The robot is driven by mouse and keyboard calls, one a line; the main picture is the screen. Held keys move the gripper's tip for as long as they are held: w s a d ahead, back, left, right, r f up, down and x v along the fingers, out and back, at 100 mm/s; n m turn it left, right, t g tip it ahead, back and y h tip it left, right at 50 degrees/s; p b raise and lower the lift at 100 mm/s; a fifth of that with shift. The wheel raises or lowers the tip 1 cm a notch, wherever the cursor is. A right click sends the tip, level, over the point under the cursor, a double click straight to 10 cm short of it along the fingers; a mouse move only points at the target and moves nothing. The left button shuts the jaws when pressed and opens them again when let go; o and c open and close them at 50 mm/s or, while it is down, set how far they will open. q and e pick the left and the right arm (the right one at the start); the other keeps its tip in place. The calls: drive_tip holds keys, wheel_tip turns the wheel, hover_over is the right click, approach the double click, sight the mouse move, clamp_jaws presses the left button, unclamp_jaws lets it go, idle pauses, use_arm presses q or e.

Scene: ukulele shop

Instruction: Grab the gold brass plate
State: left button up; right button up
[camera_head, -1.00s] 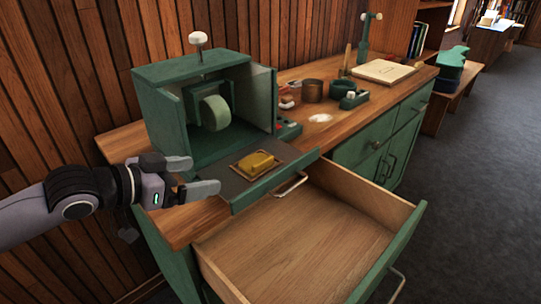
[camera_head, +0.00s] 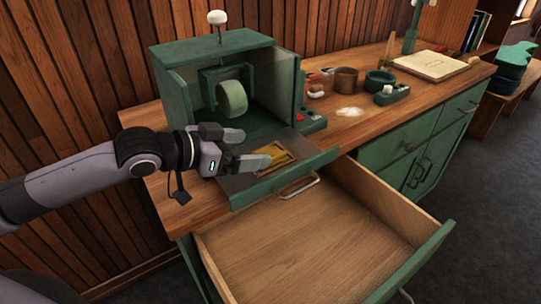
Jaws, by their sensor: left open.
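The gold brass plate (camera_head: 279,154) lies on the dark pull-out tray (camera_head: 242,184) at the front of a green box-shaped machine (camera_head: 209,50), by a tan-edged recess. My left gripper (camera_head: 256,148) comes in from the left. It is open, with its two fingers pointing right. The nearer finger covers part of the plate; the farther finger is just behind and left of it. I cannot tell whether a finger touches the plate. My right gripper is not in view.
An open, empty wooden drawer (camera_head: 300,235) juts out below the tray. A pale wheel (camera_head: 231,98) sits inside the machine. A brown cup (camera_head: 346,80), a green ring-shaped item (camera_head: 380,78) and a pale board (camera_head: 430,65) stand along the wooden counter to the right.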

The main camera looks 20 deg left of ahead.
sight(265, 149)
use_arm(q)
drive_tip(key=shift+x, duration=2.7)
drive_tip(key=shift+f, duration=0.1)
drive_tip(key=c, duration=1.2)
